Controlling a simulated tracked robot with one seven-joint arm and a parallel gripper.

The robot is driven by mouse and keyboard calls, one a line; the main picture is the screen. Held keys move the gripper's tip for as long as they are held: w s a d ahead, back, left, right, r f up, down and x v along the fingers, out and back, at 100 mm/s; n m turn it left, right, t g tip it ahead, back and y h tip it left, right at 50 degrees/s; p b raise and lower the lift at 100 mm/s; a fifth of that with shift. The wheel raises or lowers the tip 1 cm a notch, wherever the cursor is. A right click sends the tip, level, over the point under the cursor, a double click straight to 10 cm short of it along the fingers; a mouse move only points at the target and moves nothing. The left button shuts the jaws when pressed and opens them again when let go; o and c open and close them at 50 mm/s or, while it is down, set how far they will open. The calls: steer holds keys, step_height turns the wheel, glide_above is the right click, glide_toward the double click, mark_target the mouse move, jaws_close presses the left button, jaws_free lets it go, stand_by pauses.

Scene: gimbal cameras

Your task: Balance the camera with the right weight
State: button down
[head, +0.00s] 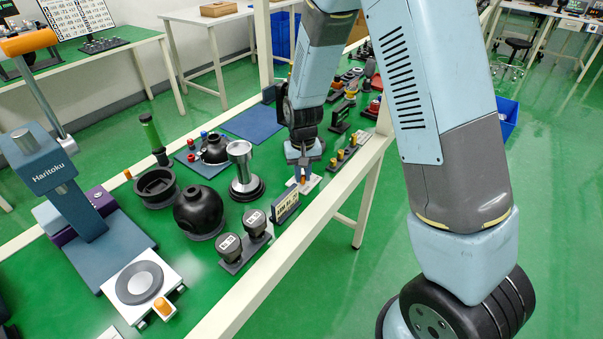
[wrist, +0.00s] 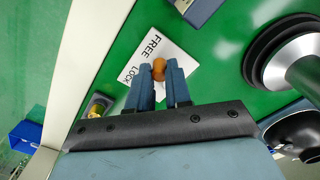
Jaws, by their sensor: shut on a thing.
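My gripper (head: 303,170) is low over the green workbench near its right edge. In the wrist view my gripper (wrist: 160,75) has its two blue fingers shut on a small orange knob (wrist: 159,66). The knob stands at a white plate (wrist: 155,52) marked FREE and LOCK; the plate also shows under my gripper in the head view (head: 310,184). Two dark round pieces with white labels, possibly weights (head: 228,247), sit on a small stand left of a dark sign (head: 285,206). I cannot tell which object is the camera.
A silver flared stand (head: 240,166) on a black base is left of my gripper. A black ball (head: 198,211), a black bowl (head: 155,187) and a blue Haritoku press (head: 58,180) stand farther left. A row of yellow-topped pieces (head: 341,156) lies close on the right.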

mark_target(303, 176)
steer(key=c, duration=1.1)
jaws_free()
steer(key=shift+o, duration=0.2)
steer(key=shift+r, duration=0.1)
step_height(303, 176, up, 14)
steer(key=shift+f, duration=0.2)
